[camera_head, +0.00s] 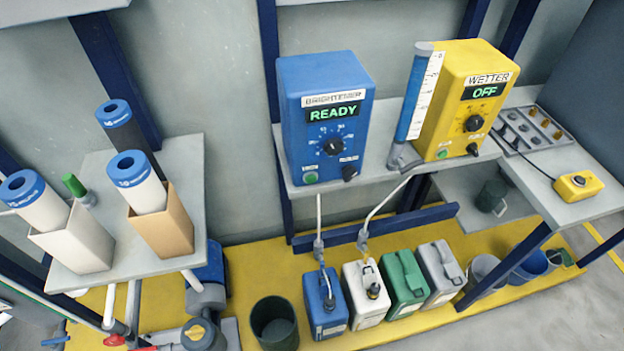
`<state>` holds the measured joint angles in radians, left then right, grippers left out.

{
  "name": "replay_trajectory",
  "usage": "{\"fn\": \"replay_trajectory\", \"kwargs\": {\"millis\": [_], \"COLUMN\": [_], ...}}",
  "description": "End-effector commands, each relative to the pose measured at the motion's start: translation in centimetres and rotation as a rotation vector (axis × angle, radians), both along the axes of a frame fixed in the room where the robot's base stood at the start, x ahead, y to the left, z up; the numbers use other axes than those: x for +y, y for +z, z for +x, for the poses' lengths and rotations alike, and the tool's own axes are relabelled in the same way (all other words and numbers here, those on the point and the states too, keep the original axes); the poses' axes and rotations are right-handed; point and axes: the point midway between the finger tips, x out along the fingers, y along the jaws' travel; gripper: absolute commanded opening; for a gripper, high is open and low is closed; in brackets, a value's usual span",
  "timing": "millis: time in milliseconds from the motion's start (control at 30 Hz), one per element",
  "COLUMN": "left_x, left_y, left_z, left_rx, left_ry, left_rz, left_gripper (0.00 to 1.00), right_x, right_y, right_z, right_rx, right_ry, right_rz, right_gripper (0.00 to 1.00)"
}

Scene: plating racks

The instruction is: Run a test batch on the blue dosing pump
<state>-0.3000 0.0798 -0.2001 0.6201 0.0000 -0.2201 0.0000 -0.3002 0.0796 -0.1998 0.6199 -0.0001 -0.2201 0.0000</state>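The blue dosing pump (325,110) stands on a grey shelf (385,181), labelled BRIGHTENER. Its display (333,113) reads READY in green. Below are a black dial (334,146), a green button (311,178) and a small black knob (349,172). A blue upright column with a white scale (412,97) stands between it and the yellow pump (462,95), labelled WETTER, whose display reads OFF. A blue canister (325,305) stands on the floor below, with a pale tube (319,222) running up from its top. Neither of my grippers is in view.
White, green (403,283) and grey canisters stand beside the blue one on the yellow floor strip. A dark bucket (274,322) is to their left. Filter cartridges stand on a left shelf (186,158). A right bench (575,180) holds a yellow button box (578,186).

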Motion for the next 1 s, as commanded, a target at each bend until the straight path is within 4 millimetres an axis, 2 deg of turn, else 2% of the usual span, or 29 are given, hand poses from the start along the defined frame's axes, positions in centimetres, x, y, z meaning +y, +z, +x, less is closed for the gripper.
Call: {"fn": "replay_trajectory", "kwargs": {"millis": [33,67,1000], "left_x": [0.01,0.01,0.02], "left_y": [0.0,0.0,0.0], "left_z": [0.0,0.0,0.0], "left_rx": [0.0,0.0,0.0], "left_ry": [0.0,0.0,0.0], "left_rz": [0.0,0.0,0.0], "left_gripper": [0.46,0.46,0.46], "right_x": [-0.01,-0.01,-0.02], "right_y": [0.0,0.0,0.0], "right_z": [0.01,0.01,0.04], "right_rx": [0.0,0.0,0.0], "right_ry": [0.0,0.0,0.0], "right_rz": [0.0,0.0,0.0], "right_gripper": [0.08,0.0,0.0]}}
